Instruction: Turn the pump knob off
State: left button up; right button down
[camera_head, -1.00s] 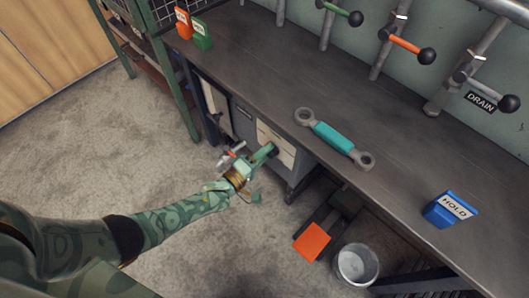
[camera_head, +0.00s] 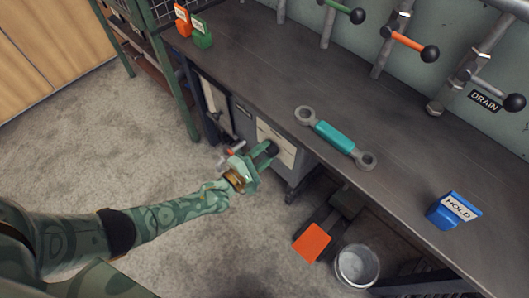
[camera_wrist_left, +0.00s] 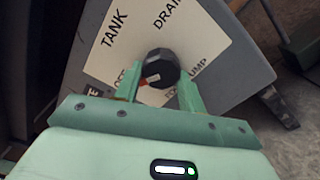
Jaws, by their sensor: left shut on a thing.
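The pump knob (camera_wrist_left: 158,67) is a dark round knob on a white label plate (camera_wrist_left: 205,40) with the words TANK, DRAIN and PUMP, and OFF partly hidden. Its red and white mark points to the lower left, on the side of OFF. My left gripper (camera_wrist_left: 160,88) has its green fingers on either side of the knob and is shut on it. In the head view, the left gripper (camera_head: 267,154) reaches the knob (camera_head: 271,148) on the grey cabinet under the bench. My right gripper is not in view.
The bench (camera_head: 265,75) overhangs the cabinet. On it lie a teal-handled wrench (camera_head: 335,137), a blue HOLD block (camera_head: 453,210) and orange and green blocks (camera_head: 201,33). Below are an orange pedal (camera_head: 312,243) and a bucket (camera_head: 356,265). Pipes with levers stand behind.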

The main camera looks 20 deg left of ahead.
pick_arm(q)
jog(key=shift+s+f, duration=0.1)
jog(key=shift+f, duration=0.05)
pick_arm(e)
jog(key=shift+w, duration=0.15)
pick_arm(q)
jog(key=o, duration=1)
jog(key=shift+s+a, duration=0.15)
jog(key=shift+s, duration=0.1)
jog(key=p+v, duration=0.4)
jog(key=v, duration=1.1)
jog(key=shift+s+a, duration=0.15)
jog(key=shift+s, duration=0.2)
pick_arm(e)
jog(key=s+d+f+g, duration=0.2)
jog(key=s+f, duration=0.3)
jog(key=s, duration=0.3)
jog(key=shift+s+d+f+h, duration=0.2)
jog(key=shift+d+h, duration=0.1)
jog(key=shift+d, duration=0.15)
